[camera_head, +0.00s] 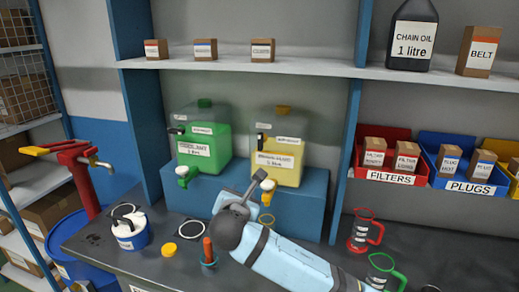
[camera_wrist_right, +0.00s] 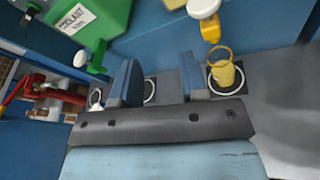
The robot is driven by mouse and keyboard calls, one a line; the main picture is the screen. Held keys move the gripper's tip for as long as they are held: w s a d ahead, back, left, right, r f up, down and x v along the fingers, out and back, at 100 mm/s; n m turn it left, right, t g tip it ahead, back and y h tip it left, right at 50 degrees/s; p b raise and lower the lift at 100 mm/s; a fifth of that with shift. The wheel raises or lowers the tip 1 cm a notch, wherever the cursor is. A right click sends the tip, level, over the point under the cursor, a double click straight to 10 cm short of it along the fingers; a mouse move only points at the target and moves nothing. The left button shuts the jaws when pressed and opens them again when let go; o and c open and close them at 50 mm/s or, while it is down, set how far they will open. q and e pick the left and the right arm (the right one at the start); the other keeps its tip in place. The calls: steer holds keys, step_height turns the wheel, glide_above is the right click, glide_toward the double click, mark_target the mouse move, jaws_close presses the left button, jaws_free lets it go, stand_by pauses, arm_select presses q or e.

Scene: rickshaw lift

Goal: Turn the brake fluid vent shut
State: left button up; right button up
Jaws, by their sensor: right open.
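The brake fluid tank (camera_head: 278,160) is a clear box of yellow fluid on a blue stand at the back. My right gripper (camera_head: 250,190) is low before the stand, below and apart from the cap. In the right wrist view its blue fingers (camera_wrist_right: 160,75) stand apart with nothing between them. My left gripper is out of view.
A yellow-rimmed jug (camera_wrist_right: 226,75) with yellow fluid stands under the tap, close to my right finger. The green coolant tank (camera_head: 203,145) stands left. Red (camera_head: 362,233) and green (camera_head: 383,272) jugs stand right. A shelf (camera_head: 300,68) runs above the tanks.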

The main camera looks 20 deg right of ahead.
mark_target(259, 137)
step_height(259, 137, up, 11)
steer(key=w+d+n+h, duration=0.1)
steer(key=d+n+h, duration=0.1)
steer(key=h, duration=0.2)
steer(key=shift+t, duration=0.4)
steer(key=x, duration=0.4)
steer(key=p+x, duration=0.1)
steer(key=x, duration=0.8)
steer(key=shift+w+f, duration=0.25)
steer(key=shift+w, duration=0.1)
steer(key=shift+c, duration=0.2)
jaws_close()
